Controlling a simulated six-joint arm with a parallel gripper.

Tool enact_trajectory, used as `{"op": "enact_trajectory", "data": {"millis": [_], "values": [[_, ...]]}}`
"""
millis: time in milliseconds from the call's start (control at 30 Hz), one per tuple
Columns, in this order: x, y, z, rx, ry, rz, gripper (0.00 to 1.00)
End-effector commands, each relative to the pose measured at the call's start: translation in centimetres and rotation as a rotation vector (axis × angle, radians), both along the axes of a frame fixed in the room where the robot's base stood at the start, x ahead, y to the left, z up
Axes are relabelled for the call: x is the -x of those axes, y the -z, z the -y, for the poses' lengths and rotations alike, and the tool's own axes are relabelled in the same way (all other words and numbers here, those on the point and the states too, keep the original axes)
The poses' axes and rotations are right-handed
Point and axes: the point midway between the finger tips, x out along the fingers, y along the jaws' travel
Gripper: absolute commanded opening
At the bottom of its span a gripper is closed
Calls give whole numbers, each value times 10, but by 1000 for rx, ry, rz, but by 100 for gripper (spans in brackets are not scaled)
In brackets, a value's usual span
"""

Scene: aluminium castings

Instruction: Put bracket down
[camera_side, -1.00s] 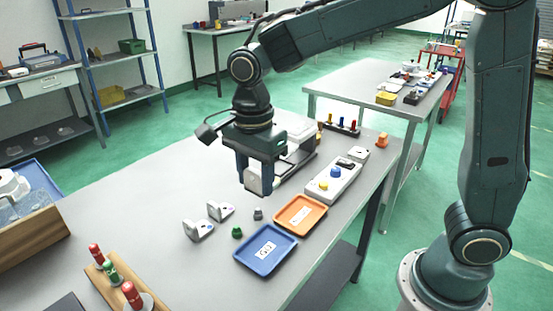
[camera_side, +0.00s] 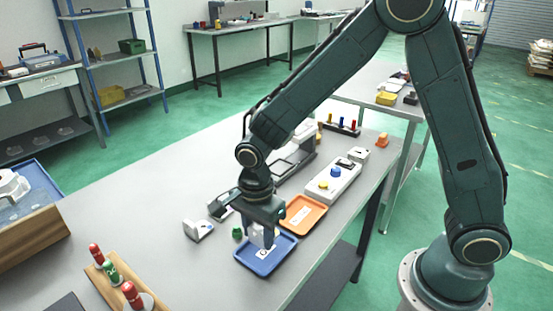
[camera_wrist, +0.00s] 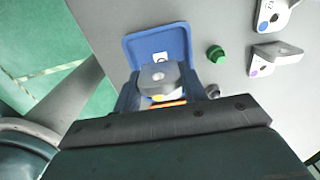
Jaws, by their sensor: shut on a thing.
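My gripper (camera_side: 262,236) is over the blue tray (camera_side: 284,257) at the near edge of the bench, its fingers pointing down. It is shut on a pale grey bracket, seen between the fingers in the wrist view (camera_wrist: 160,75). In the side view the fingers partly hide this bracket. I cannot tell whether it touches the tray floor. The blue tray also shows in the wrist view (camera_wrist: 140,40), with a white label partly covered by the bracket. Two similar brackets stand on the bench left of the tray, one nearer (camera_side: 198,230) and one partly hidden by my arm.
An orange tray (camera_side: 318,222) lies just behind the blue one. A green knob (camera_side: 237,232) stands close to its left. A control box (camera_side: 333,182) with coloured buttons is farther back. A wooden block (camera_side: 118,285) with red and green pieces is at front left. The bench's left middle is clear.

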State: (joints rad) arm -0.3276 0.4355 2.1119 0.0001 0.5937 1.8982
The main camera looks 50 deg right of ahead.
Motion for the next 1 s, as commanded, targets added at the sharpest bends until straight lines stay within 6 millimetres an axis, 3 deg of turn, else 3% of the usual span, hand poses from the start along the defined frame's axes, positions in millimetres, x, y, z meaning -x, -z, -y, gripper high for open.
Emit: {"op": "enact_trajectory", "data": {"millis": [233, 600, 1000], "values": [[0, 5, 0, 1, 0, -2, 14], [1, 41, 0, 1, 0, -3, 14], [0, 44, 0, 0, 0, -1, 14]]}}
